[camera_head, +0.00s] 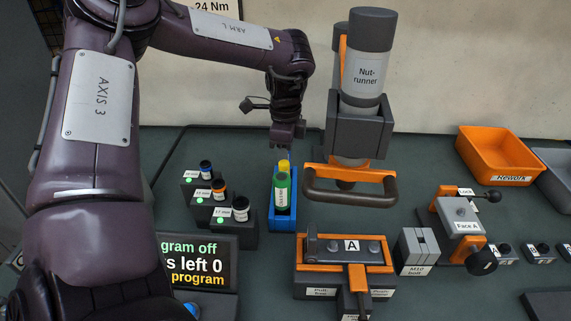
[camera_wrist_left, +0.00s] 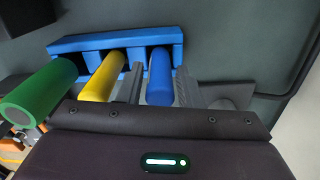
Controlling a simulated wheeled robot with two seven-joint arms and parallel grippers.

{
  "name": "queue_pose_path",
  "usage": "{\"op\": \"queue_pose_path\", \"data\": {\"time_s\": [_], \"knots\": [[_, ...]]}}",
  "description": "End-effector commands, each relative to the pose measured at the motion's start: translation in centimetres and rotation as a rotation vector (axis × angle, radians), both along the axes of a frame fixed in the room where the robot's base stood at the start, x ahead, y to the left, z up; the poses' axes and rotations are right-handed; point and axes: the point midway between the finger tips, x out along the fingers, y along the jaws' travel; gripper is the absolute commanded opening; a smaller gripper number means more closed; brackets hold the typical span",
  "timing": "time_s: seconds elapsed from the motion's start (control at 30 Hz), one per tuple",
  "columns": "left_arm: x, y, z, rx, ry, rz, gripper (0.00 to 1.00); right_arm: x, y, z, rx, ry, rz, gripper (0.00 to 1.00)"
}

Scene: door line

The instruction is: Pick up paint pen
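A blue pen holder (camera_head: 284,215) stands on the bench in the middle of the head view; its blue block (camera_wrist_left: 115,42) also shows in the left wrist view. It holds a green pen (camera_head: 281,190), also at the left of the wrist view (camera_wrist_left: 38,95), a yellow pen (camera_wrist_left: 103,78) in the middle and a blue pen (camera_wrist_left: 160,75) at the right. My left gripper (camera_wrist_left: 160,68) is over the holder, its grey fingers on either side of the blue pen with narrow gaps. The head view hides the blue pen behind the others and the gripper. My right gripper is out of view.

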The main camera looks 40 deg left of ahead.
Motion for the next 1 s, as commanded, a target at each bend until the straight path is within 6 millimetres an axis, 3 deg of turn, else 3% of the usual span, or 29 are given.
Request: {"op": "queue_pose_path", "data": {"time_s": [0.03, 0.23, 0.63, 0.83, 1.0], "knots": [[0.0, 0.0, 0.0, 0.000, 0.000, 0.000, 0.26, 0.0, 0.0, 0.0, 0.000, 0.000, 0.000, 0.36], [0.0, 0.0, 0.0, 0.000, 0.000, 0.000, 0.00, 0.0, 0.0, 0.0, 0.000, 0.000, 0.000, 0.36], [0.1, 0.0, 0.9, 0.001, -0.002, -0.001, 0.00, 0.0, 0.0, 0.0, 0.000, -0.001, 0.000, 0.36], [0.1, 0.0, 3.7, 0.002, -0.005, -0.001, 0.00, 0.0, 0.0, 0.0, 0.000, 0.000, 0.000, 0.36], [0.1, 0.0, 7.9, 0.004, -0.005, 0.000, 0.00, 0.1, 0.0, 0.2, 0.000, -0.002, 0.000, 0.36]]}}
